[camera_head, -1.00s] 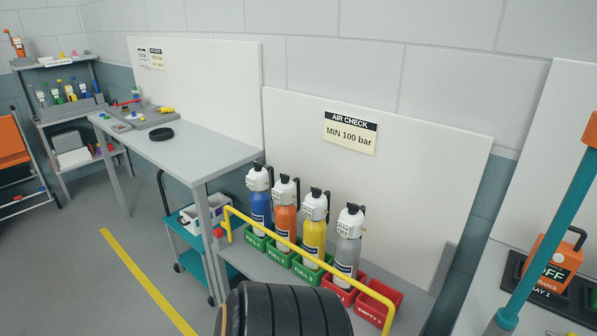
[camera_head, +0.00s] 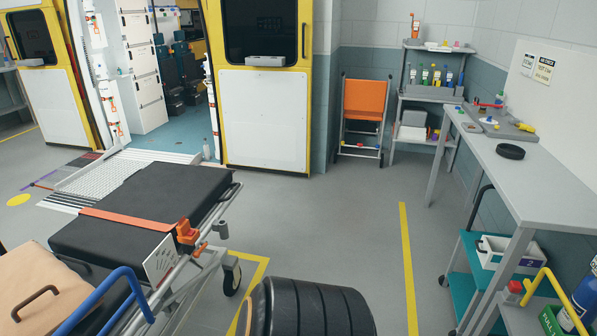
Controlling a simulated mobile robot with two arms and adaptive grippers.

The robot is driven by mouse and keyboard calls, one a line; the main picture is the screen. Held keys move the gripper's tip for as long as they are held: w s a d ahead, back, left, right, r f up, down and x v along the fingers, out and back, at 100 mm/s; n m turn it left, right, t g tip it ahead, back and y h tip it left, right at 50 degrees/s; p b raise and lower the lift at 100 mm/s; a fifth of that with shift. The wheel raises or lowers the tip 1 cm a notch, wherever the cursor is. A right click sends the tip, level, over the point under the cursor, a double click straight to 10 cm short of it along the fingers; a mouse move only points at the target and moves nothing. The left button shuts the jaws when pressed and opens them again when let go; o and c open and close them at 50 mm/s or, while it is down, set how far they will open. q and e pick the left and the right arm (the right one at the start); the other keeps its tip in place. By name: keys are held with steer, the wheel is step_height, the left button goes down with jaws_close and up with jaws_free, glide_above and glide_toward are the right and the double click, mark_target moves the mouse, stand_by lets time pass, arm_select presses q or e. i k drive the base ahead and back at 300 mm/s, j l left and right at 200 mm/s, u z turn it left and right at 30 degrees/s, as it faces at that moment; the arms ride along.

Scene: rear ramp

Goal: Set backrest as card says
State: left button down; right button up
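The stretcher (camera_head: 150,210) stands at the lower left, its black padded top crossed by an orange strap (camera_head: 128,219). The padding looks flat in the visible part. I cannot tell which section is the backrest. A white card or plate with dark marks (camera_head: 163,258) is on the stretcher's near side, too small to read. Beside it is an orange handle or clamp (camera_head: 186,232). A blue rail (camera_head: 110,290) curves up in front of a tan surface with a dark handle (camera_head: 40,290), cut off by the picture edge. Neither gripper is in view.
A ramp (camera_head: 105,178) leads into the open yellow vehicle behind the stretcher. A folded orange chair (camera_head: 365,101) and a shelf (camera_head: 430,97) stand at the back wall. A grey bench (camera_head: 500,165) and teal cart (camera_head: 467,265) are at right.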

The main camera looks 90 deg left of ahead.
mark_target(160, 192)
steer(key=u, duration=3.55)
steer(key=i+l+u, duration=0.3)
steer(key=i+l, duration=0.35)
